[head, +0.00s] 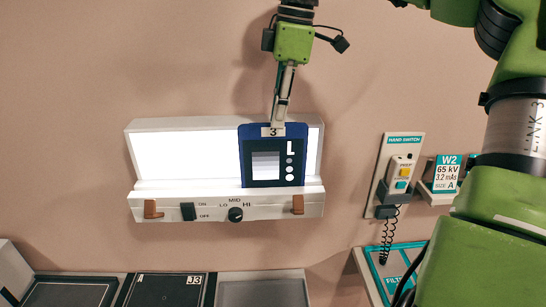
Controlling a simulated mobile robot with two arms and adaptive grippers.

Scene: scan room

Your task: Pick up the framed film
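The framed film (244,161) is a dark blue frame with a grey stepped picture, a white "L", pale dots and a "3" label on its top edge. It stands upright in front of the right part of the lit viewing box (180,153), its bottom edge at the ledge. My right gripper (279,121) points down from above with its narrow fingers together at the top edge of the film, by the label. It looks shut on the frame; the far finger is mostly hidden. My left gripper is not in view.
The box front has a switch (189,212), a knob (235,214) and two brown clips. A hand switch (401,170) with a coiled cord and a W2 card (446,174) are on the wall at right. Dark trays (165,291) lie below. My green arm fills the right side.

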